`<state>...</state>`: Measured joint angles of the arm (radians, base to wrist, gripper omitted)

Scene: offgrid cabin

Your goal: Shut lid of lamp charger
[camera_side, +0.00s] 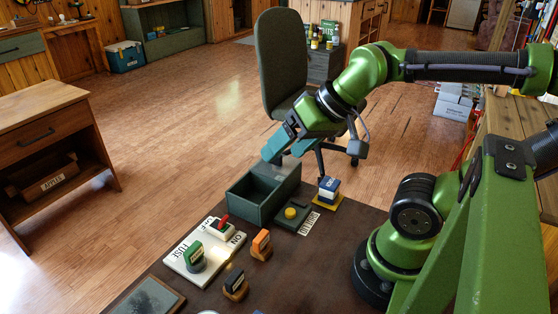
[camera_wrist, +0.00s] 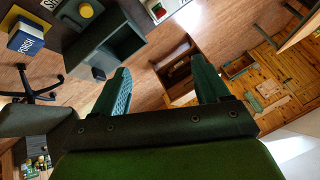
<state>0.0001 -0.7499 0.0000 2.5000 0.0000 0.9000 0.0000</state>
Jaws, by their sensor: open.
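A dark green open-topped box (camera_side: 245,203) stands at the far edge of the brown table. A flat green base with a round yellow knob (camera_side: 291,213) and a white label adjoins its right side. I take this unit as the lamp charger; which part is its lid is not clear. In the wrist view the box (camera_wrist: 120,42) is at upper left, with the yellow knob (camera_wrist: 85,10) above it. My gripper (camera_side: 283,152) is open and empty, its teal fingers above the box's far side. Contact with the box is not visible.
A white fuse plate (camera_side: 182,268) with a red-levered switch (camera_side: 221,226) lies left of the box. Green, orange (camera_side: 261,244) and dark (camera_side: 236,285) handled pieces stand nearby. A blue-and-white block (camera_side: 329,189) stands right, on a yellow base. A chair (camera_side: 280,60) is behind.

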